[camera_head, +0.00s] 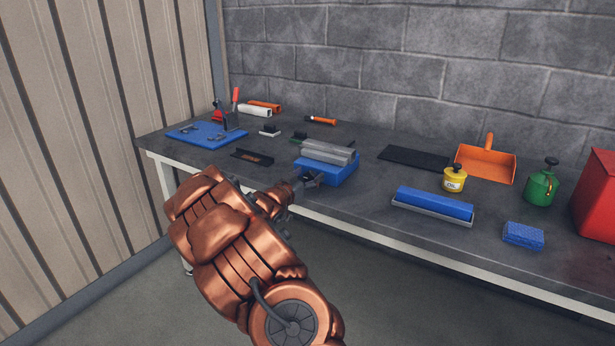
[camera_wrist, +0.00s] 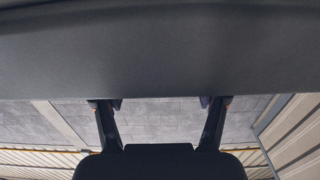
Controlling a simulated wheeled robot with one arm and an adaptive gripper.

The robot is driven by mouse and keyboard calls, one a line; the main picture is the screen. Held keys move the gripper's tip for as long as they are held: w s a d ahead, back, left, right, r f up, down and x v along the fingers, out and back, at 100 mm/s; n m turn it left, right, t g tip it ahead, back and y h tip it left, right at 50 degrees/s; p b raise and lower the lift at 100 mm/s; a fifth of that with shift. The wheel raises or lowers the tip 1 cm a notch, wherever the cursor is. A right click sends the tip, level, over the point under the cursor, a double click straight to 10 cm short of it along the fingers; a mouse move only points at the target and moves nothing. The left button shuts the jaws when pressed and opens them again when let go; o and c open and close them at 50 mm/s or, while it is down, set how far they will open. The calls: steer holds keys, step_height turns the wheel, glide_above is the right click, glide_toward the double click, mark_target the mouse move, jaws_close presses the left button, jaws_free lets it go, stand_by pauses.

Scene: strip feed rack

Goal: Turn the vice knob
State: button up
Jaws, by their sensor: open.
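The vice, a blue base (camera_head: 338,173) with grey jaws (camera_head: 328,151) on top, sits at the front edge of the bench in the head view. My gripper (camera_head: 311,180) is at the front of the vice, low beside its near left corner. The knob cannot be made out there; my gripper and arm cover that spot. In the wrist view my gripper (camera_wrist: 162,103) shows two dark fingers spread apart, with nothing seen between them. Their tips end just below a broad dark grey surface. Whether they touch anything cannot be told.
The grey bench (camera_head: 385,197) runs along a block wall.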

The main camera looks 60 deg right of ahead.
steer(key=c, duration=1.1)
steer(key=shift+c, duration=0.2)
steer(key=shift+r+n+p, duration=0.1)
steer(key=shift+n+p, duration=0.2)
steer(key=shift+p, duration=0.35)
steer(key=n+p, duration=0.1)
steer(key=p, duration=0.2)
steer(key=shift+w+r, duration=0.15)
steer(key=shift+r, duration=0.05)
steer(key=n+p, duration=0.3)
steer(key=p, duration=0.1)
steer(key=shift+w+f+p, duration=0.1)
steer(key=shift+p, duration=0.3)
steer(key=n+p, duration=0.2)
steer(key=p, duration=0.1)
steer(key=shift+w+f, duration=0.1)
steer(key=shift+f, duration=0.05)
steer(key=shift+n, duration=0.4)
